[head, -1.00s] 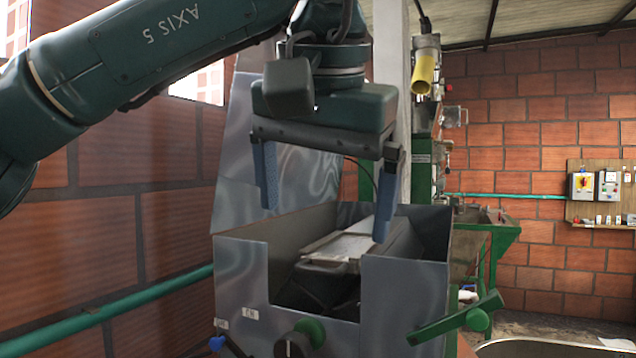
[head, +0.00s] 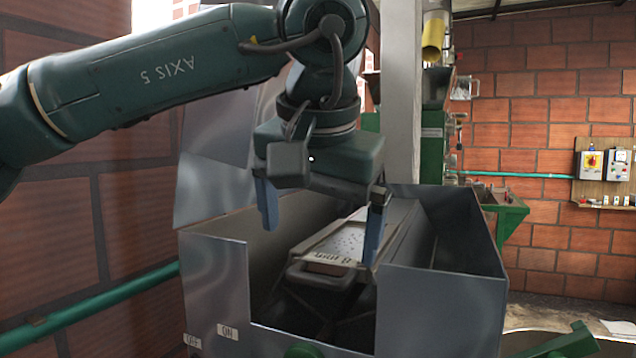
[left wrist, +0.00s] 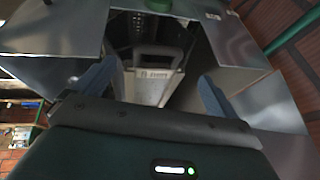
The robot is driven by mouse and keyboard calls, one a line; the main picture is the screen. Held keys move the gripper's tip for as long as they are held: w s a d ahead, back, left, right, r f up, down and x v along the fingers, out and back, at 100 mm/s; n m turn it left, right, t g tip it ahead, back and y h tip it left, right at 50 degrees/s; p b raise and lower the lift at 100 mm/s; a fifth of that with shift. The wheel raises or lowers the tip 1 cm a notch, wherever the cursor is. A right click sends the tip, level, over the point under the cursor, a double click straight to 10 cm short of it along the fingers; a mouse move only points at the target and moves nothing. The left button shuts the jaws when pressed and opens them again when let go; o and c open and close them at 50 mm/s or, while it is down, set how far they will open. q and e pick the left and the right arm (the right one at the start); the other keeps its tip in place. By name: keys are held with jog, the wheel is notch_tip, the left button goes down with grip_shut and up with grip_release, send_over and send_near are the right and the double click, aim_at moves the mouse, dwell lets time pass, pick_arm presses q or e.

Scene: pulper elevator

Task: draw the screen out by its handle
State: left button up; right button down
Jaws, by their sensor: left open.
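The screen (head: 345,240) is a pale flat tray lying inside the open grey metal housing (head: 215,275), with a dark loop handle (head: 322,279) at its near end. In the left wrist view the screen (left wrist: 150,87) lies between the two fingers, and its handle (left wrist: 158,53) points away toward the notched housing wall. My left gripper (head: 318,232) is open, its blue fingers pointing down on either side above the screen, apart from the handle. The right finger hides part of the screen's right edge. My right gripper is not in view.
The housing's front wall has a notch in front of the handle, with ON and OFF labels (head: 228,332) at its left. A green lever (head: 570,343) sticks out at the lower right. A grey post (head: 402,100) stands behind. A green pipe (head: 90,308) runs along the left wall.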

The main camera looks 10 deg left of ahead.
aim_at(317, 264)
pick_arm(q)
jog(key=x, duration=0.6)
jog(key=shift+w, duration=0.1)
jog(key=c, duration=1.3)
jog(key=shift+o, duration=0.2)
jog(key=shift+s+a+b, duration=0.2)
jog(key=shift+s+b, duration=0.05)
jog(key=shift+s, duration=0.7)
jog(key=shift+s+a+b, duration=0.2)
jog(key=shift+s, duration=0.75)
jog(key=shift+s+a, duration=0.25)
jog(key=shift+s, duration=0.8)
jog(key=shift+s+b, duration=0.15)
jog(key=shift+b, duration=0.15)
jog(key=shift+s+a+b, duration=0.2)
jog(key=shift+s, duration=0.75)
jog(key=shift+s+a+b, duration=0.15)
jog(key=shift+s+a, duration=0.05)
jog(key=shift+s, duration=0.75)
jog(key=shift+s+a+b, duration=0.2)
jog(key=shift+s, duration=0.7)
